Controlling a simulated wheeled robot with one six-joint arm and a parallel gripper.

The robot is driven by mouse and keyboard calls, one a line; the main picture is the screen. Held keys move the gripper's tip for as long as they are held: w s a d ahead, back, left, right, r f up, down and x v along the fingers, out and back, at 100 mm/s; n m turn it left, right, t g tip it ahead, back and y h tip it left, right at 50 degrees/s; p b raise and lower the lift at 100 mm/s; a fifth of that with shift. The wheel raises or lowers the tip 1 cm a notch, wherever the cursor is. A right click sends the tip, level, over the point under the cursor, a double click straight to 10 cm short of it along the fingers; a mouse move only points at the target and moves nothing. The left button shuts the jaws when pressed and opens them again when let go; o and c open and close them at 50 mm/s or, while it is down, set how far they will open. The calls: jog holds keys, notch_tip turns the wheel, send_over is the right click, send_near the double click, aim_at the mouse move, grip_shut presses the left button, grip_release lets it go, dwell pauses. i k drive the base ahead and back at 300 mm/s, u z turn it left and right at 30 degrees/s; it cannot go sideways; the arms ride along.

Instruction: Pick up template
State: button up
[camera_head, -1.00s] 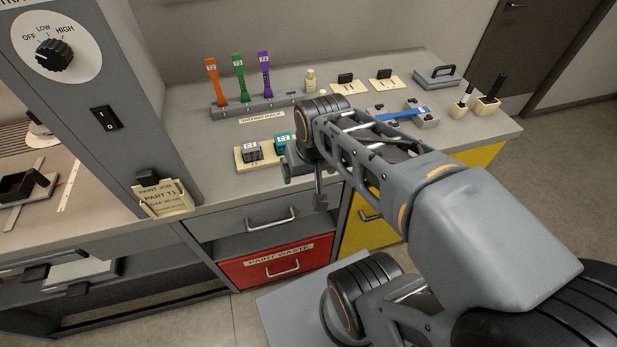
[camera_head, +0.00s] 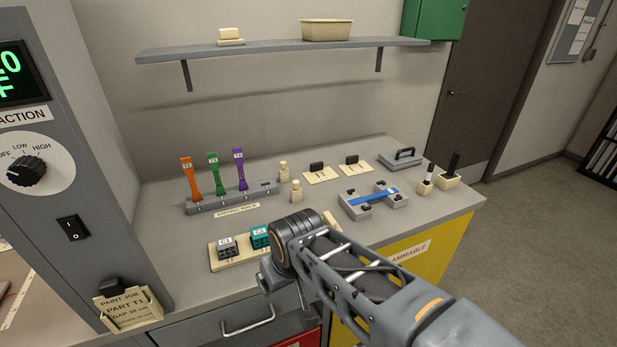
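Two flat cream plates with upright black grips, one on the left (camera_head: 321,177) and one on the right (camera_head: 354,169), lie at the back of the grey counter. They look most like templates, but I cannot read a label on either. My gripper (camera_head: 268,288) is at the counter's front edge, in front of and below the C1 and C2 blocks. It is well apart from the plates. My wrist hides much of it, and whether its fingers are open does not show.
A drying rack (camera_head: 232,201) holds orange, green and purple tools. A cream tray (camera_head: 219,265) bears grey C1 (camera_head: 227,247) and teal C2 (camera_head: 260,237) blocks. A fixture with a blue strip (camera_head: 373,194), small bottles (camera_head: 296,191) and brush pots (camera_head: 447,182) stand around. A shelf (camera_head: 290,46) hangs above.

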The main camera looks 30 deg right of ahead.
aim_at(317, 168)
jog(key=z, duration=1.9)
jog(key=k, duration=1.25)
jog(key=z, duration=0.6)
jog(key=i, duration=1.8)
jog(key=u, duration=1.6)
jog(key=i, duration=0.6)
jog(key=u, duration=0.65)
